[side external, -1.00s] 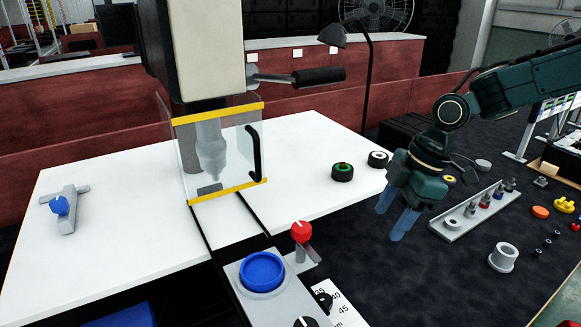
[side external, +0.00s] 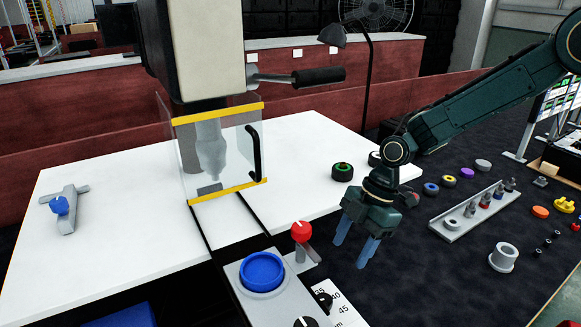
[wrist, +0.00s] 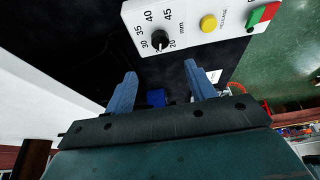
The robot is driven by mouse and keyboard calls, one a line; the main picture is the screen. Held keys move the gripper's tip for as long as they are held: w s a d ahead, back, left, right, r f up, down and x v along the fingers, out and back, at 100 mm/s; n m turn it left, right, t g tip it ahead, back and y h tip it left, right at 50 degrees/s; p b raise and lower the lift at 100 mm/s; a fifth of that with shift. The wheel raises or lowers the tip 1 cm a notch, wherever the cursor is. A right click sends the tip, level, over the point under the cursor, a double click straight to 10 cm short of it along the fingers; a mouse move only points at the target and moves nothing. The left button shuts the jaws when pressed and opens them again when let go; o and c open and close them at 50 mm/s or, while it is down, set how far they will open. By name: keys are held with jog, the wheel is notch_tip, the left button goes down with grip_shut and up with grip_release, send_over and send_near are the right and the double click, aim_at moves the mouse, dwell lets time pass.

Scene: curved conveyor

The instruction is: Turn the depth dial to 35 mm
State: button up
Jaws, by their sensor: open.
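The depth dial is a small black knob (wrist: 160,40) on a white panel (wrist: 190,18) in the wrist view. Numbers including 30, 35, 40 and 45, with "mm", are printed around it. Its pointer is too small to read surely. In the side view the dial (side external: 323,300) sits low in the picture, with its scale partly cut off by the bottom edge. My gripper (side external: 354,250) is open and empty, fingers pointing down, above and to the right of the dial. In the wrist view the open fingers (wrist: 161,85) are below the dial, apart from it.
A yellow release button (wrist: 208,23) and a green-red switch (wrist: 263,13) share the panel. A red knob on a lever (side external: 301,232) and a blue button (side external: 262,271) stand left of the dial. Coloured rings (side external: 431,188) and a tray (side external: 452,236) lie right of my gripper.

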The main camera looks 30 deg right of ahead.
aim_at(325, 298)
jog(key=x, duration=1.3)
jog(key=shift+f, duration=0.15)
jog(key=shift+c, duration=0.2)
jog(key=c, duration=0.9)
